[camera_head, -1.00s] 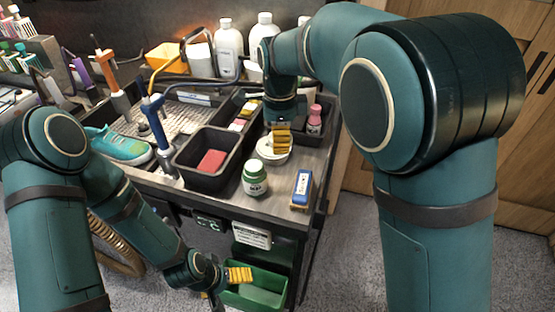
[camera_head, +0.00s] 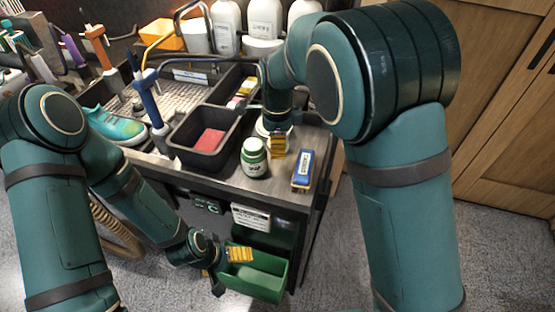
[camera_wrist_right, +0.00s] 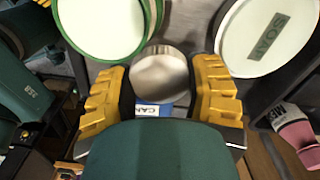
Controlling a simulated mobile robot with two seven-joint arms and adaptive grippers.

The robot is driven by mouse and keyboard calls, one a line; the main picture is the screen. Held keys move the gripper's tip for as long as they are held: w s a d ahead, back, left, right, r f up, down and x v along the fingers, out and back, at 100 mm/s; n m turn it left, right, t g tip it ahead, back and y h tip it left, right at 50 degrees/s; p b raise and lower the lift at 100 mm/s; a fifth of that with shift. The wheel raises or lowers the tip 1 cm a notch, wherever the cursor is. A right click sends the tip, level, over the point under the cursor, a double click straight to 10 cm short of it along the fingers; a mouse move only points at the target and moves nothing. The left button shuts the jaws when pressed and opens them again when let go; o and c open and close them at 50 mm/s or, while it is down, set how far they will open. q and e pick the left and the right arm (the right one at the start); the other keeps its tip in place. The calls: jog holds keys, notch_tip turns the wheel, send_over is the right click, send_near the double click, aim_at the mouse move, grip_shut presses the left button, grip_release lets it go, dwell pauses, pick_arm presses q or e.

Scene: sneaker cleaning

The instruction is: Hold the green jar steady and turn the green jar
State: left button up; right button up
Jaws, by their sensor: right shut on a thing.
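The green jar (camera_head: 254,158), with a pale top and white label, stands upright near the counter's front edge. Its pale top with a green rim (camera_wrist_right: 105,25) shows at upper left in the right wrist view. My right gripper (camera_head: 278,145) points down just right of the jar, apart from it. In the wrist view its yellow fingers (camera_wrist_right: 163,90) are on either side of a pale, metal-looking round piece (camera_wrist_right: 160,73); the head view hides this piece. My left gripper (camera_head: 240,254) is low in front of the counter, by the green bin; its finger gap is not clear.
A white-lidded soap tin (camera_wrist_right: 265,32) is beside the right gripper, near a pink bottle (camera_wrist_right: 298,133). A blue-and-white box (camera_head: 303,170) lies right of the jar. A black tray (camera_head: 205,142) with a red block stands left. The green bin (camera_head: 262,282) is below the counter.

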aim_at(277, 163)
notch_tip(277, 163, down, 6)
jog(key=shift+b, duration=0.7)
jog(key=shift+f, duration=0.15)
jog(key=o, duration=1)
jog(key=shift+c, duration=0.2)
notch_tip(277, 163, up, 12)
jog(key=p, duration=0.3)
jog(key=shift+r, duration=0.2)
jog(key=shift+f, duration=0.1)
